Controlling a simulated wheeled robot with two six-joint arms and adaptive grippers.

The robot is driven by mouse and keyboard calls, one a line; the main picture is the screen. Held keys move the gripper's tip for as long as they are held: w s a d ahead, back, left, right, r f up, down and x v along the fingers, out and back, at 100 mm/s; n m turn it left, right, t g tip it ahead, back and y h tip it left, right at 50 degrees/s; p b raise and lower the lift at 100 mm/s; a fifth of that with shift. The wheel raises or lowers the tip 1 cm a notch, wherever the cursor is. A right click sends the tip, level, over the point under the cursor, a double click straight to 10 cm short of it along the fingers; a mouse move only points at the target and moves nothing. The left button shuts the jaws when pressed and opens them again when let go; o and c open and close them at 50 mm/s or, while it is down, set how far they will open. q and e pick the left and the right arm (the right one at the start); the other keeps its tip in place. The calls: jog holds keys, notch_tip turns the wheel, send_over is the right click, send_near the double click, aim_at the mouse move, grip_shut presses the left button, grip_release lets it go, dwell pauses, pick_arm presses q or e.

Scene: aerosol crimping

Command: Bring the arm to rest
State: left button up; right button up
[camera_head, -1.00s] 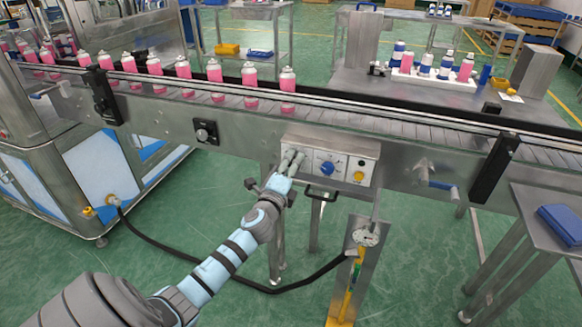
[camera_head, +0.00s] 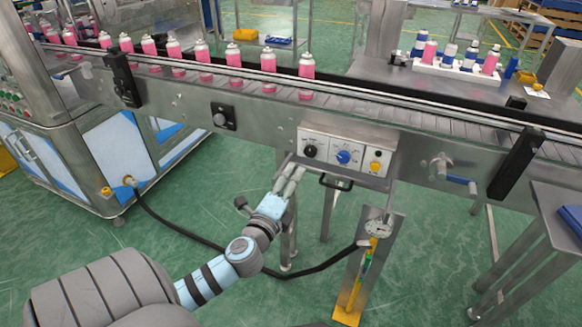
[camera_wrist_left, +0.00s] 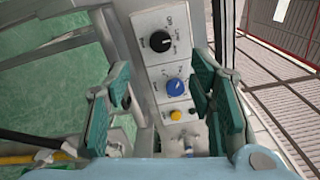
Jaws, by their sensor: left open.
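My left gripper (camera_head: 288,178) is in front of and below the control box on the conveyor's side, apart from it. In the left wrist view its two green-padded fingers (camera_wrist_left: 160,100) are spread with nothing between them. The control box (camera_head: 346,152) carries a black knob (camera_head: 310,151), a blue knob (camera_head: 343,157) and a yellow button (camera_head: 376,166). The same black knob (camera_wrist_left: 160,41), blue knob (camera_wrist_left: 176,87) and yellow button (camera_wrist_left: 176,115) show beyond the fingers in the wrist view. My right gripper is not seen.
A conveyor (camera_head: 420,125) with a row of pink cans (camera_head: 268,60) runs across the scene. A gauge post (camera_head: 368,270) with a black hose stands right of my arm. A side table (camera_head: 560,230) is at the right. Open green floor lies below.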

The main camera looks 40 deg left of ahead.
pick_arm(q)
jog(key=s+a+f+n+g+h+p, duration=0.1)
jog(key=s+f+n+g, duration=0.15)
jog(key=f, duration=0.55)
jog(key=s+a+f+n+g, duration=0.1)
jog(key=f+n+g, duration=0.15)
jog(key=f, duration=0.65)
jog(key=s+f+n+g+h+p, duration=0.1)
jog(key=s+f+n+g+p, duration=0.35)
jog(key=s+f, duration=0.85)
jog(key=s+d+f+n+g+h+p, duration=0.1)
jog(key=s+d+f, duration=0.4)
jog(key=s, duration=0.6)
jog(key=s+d+f+n+g+h+p, duration=0.2)
jog(key=s+d+f+n+g, duration=0.3)
jog(key=s+d, duration=0.3)
jog(key=s+n, duration=0.1)
jog(key=s, duration=0.2)
jog(key=shift+s+d+p, duration=0.25)
jog(key=shift+d+p, duration=0.15)
